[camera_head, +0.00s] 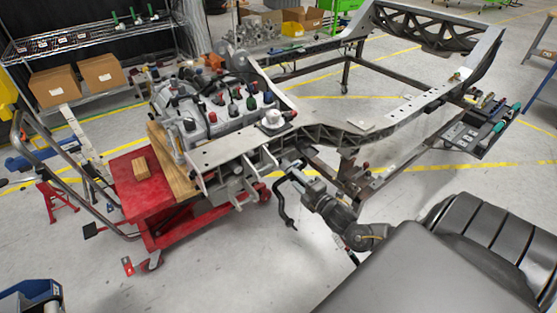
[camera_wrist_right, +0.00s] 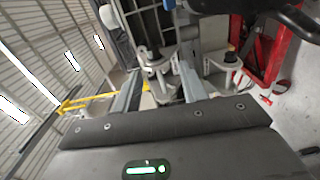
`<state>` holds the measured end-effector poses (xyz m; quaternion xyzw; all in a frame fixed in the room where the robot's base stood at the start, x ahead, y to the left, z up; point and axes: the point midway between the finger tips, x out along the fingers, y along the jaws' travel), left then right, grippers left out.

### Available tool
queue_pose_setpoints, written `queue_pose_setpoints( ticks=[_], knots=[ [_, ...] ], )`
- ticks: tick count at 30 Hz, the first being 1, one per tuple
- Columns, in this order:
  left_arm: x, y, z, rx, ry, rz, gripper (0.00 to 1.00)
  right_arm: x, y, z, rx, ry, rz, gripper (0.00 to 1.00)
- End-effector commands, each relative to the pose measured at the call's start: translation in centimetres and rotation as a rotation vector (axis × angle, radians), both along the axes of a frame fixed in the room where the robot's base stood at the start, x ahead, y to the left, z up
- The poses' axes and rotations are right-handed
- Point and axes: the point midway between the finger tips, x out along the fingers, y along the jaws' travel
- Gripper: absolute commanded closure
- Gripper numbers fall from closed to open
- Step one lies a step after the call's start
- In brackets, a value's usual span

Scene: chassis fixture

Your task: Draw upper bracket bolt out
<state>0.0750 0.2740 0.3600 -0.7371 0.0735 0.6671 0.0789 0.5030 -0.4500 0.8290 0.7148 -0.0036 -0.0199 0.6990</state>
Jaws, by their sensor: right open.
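My right gripper (camera_head: 287,172) is at the near side of the chassis frame (camera_head: 345,137), in front of the grey bracket plates (camera_head: 222,180). In the right wrist view its two fingers (camera_wrist_right: 160,88) are spread apart. Between and just beyond them is a light metal bracket lug (camera_wrist_right: 158,66) with a small bolt-like part (camera_wrist_right: 148,70); I cannot tell clearly whether this is the upper bracket bolt. No contact between fingers and bolt is visible. A second lug (camera_wrist_right: 226,60) with a dark-topped part is to the right. My left gripper is not in view.
A red cart (camera_head: 150,190) with wood blocks (camera_head: 141,168) carries the engine-like assembly (camera_head: 215,105) at left. A tool tray (camera_head: 478,128) is at right. The floor in front is open.

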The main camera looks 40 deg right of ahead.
Motion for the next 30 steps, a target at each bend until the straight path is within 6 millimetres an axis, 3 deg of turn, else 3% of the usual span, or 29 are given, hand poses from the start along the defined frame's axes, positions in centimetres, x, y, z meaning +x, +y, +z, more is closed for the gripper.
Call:
queue_pose_setpoints(
  ticks=[3,8,21,30],
  knots=[
    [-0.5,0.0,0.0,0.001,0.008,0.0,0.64,0.1,0.1,1.1,-0.025,-0.025,0.014,0.58],
    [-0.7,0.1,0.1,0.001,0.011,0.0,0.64,0.8,0.1,1.2,-0.025,-0.026,0.013,0.58],
    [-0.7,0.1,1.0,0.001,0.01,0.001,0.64,8.3,-0.1,1.3,-0.023,-0.026,0.011,0.58],
    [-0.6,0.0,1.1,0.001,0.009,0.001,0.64,10.8,-0.2,1.1,-0.022,-0.024,0.011,0.58]
  ],
)
